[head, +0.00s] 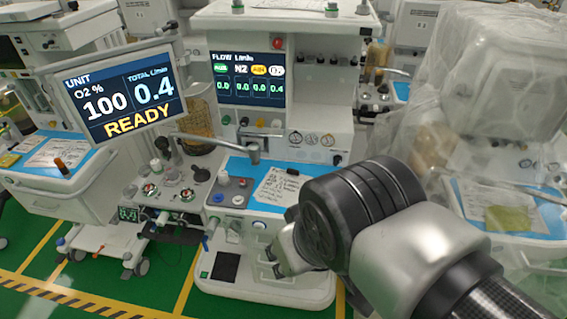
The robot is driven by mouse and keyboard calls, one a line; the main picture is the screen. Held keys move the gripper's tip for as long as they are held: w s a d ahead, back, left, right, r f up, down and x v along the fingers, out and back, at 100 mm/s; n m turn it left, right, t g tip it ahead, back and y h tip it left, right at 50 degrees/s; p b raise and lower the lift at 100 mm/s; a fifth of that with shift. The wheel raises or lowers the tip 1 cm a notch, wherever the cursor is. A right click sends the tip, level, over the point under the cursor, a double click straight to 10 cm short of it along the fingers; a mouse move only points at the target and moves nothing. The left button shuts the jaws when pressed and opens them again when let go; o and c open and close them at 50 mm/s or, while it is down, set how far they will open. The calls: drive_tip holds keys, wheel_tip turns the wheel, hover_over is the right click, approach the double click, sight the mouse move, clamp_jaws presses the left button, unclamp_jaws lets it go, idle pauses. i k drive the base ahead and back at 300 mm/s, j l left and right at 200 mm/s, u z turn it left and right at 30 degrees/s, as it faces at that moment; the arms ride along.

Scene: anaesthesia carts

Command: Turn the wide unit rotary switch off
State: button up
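The wide anaesthesia unit (320,125) stands in the middle of the head view, with its screens lit. Its left screen (118,92) reads UNIT, O2 100 %, total 0.4 and READY; its flow screen (248,80) shows 0.4 under O2. Small round controls (238,199) sit on the front left of its work shelf, and a pale round knob (259,225) is on the front face below. I cannot tell for sure which is the rotary switch. My gripper (276,262) is low at the unit's front, just below that knob. My wrist hides much of it, so its opening and any contact are unclear.
A blue mat (262,184) with a written paper covers the work shelf. A jointed tube (253,152) stands over it. A plastic-draped cart (500,80) is close on the right, and another cart (60,178) is on the left. Green floor shows at lower left.

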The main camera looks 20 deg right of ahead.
sight(338, 158)
drive_tip(key=z, duration=0.4)
drive_tip(key=i+z, duration=0.1)
drive_tip(key=z, duration=0.75)
drive_tip(key=i+z, duration=0.1)
drive_tip(key=z, duration=0.35)
